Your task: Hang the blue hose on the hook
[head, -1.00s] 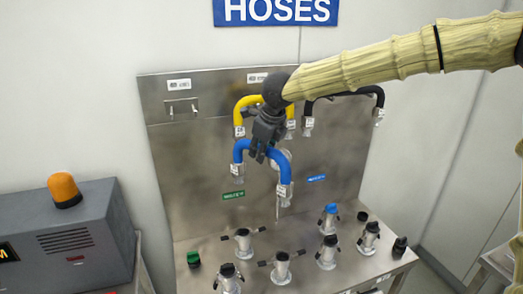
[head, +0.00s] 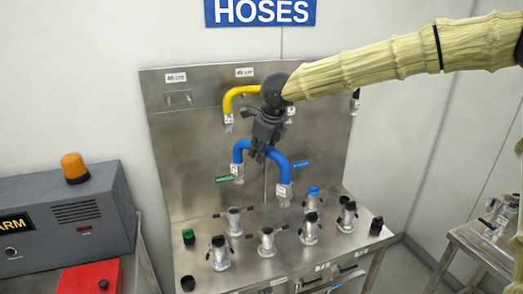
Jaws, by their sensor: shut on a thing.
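The blue hose (head: 277,163) is a short arch with a metal coupling at each end, both hanging down. My gripper (head: 260,152) is shut on the top of the arch and holds it in front of the steel back panel (head: 185,150), above the bench. An empty hook bracket (head: 179,98) sits at the panel's upper left, under a small white label. A yellow hose (head: 230,98) hangs at the panel's upper middle, partly hidden by my gripper. Any hook behind my arm is hidden.
Several metal fittings (head: 266,240) with dark handles stand on the bench top below the hose. A grey alarm box (head: 65,225) with an orange lamp (head: 75,167) is at left. A second steel table (head: 480,240) stands at right. The panel's left part is clear.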

